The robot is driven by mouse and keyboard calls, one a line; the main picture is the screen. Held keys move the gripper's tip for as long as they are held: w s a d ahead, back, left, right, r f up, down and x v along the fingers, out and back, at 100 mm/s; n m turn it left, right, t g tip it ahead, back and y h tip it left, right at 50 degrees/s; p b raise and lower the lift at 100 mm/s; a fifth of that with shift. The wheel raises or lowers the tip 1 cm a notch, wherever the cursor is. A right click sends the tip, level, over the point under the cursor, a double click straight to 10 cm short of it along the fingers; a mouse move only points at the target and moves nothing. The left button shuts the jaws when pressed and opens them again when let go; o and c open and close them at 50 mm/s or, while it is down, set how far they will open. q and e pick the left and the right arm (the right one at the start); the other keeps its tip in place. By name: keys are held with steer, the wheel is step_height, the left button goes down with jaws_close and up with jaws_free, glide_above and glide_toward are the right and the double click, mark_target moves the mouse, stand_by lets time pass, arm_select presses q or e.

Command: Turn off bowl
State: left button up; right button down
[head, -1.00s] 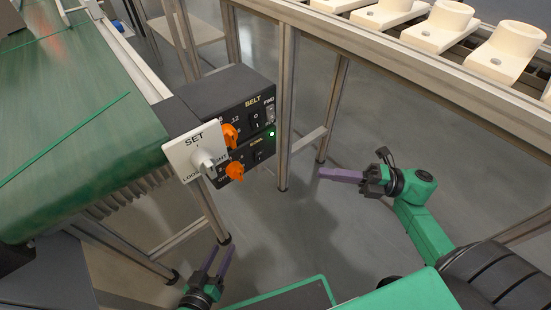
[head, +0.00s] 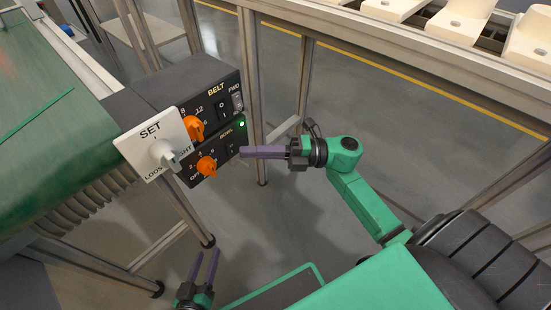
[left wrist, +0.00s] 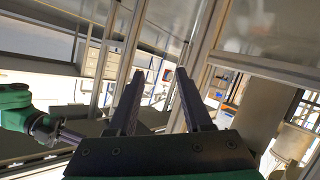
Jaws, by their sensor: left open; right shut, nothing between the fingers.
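The black control box has an upper BELT panel (head: 217,106) and a lower BOWL panel (head: 222,141) in the head view. The BOWL panel carries an orange knob (head: 206,166), a small dark rocker switch (head: 232,149) and a lit green lamp (head: 241,124). My right gripper (head: 243,152) is shut and empty, its purple fingertips at the right edge of the BOWL panel, close to the switch. I cannot tell whether they touch it. My left gripper (head: 207,268) is open and empty, low in front of the box; its fingers also show in the left wrist view (left wrist: 155,90).
The BELT panel has an orange knob (head: 194,128) and switches. The green conveyor belt (head: 50,110) lies at left. A metal frame post (head: 252,90) rises just behind the right fingertips.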

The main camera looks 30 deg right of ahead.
steer(key=shift+w+a, duration=0.25)
steer(key=shift+w, duration=0.5)
arm_select(q)
steer(key=w+r+t, duration=0.2)
steer(key=w+r, duration=0.3)
steer(key=r, duration=0.1)
steer(key=shift+w, duration=0.2)
arm_select(e)
steer(key=shift+r, duration=0.1)
